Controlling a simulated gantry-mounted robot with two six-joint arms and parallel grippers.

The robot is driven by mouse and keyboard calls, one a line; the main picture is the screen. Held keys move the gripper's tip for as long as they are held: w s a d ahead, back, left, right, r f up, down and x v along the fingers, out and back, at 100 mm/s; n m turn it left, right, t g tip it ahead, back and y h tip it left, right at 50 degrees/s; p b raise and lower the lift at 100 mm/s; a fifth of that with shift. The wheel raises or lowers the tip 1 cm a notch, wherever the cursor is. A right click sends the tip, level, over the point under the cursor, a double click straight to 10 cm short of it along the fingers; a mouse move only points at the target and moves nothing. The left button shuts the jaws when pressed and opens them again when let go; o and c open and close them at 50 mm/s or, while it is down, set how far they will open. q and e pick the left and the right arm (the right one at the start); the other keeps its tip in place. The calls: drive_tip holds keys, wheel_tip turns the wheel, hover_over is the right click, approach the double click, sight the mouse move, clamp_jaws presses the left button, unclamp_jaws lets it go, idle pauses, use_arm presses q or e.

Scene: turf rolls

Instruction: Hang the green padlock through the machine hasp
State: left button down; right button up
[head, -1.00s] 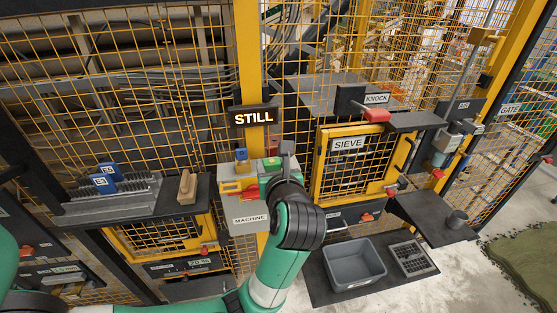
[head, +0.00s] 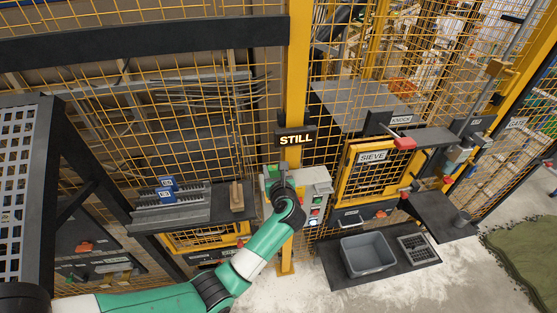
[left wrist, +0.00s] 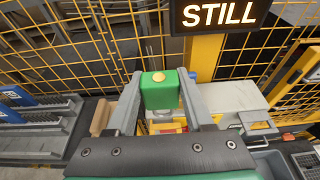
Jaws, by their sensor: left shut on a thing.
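The green padlock (left wrist: 160,94), a block with a brass disc on its face, is between the two fingers of my left gripper (left wrist: 160,78) in the left wrist view. The gripper is shut on it. In the head view my left gripper (head: 281,178) is in front of the grey machine box (head: 318,184) below the STILL sign. Red and yellow parts (left wrist: 168,126) show just below the padlock in the wrist view. I cannot make out the hasp or whether the padlock touches it. My right gripper is not in view.
The STILL sign (head: 295,139) is on a yellow post just above. The SIEVE door (head: 378,168) is to the right. A grey bin (head: 368,254) stands low on the right.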

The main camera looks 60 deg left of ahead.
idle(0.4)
use_arm(q)
wheel_tip(320, 180, down, 6)
drive_tip(key=b, duration=0.4)
drive_tip(key=shift+r, duration=0.1)
idle(1.7)
drive_tip(key=shift+f+b, duration=2)
drive_tip(key=shift+f, duration=0.6)
drive_tip(key=shift+c, duration=1)
unclamp_jaws()
drive_tip(key=v, duration=1.1)
drive_tip(key=shift+s+d+r+p, duration=0.2)
drive_tip(key=shift+p, duration=0.1)
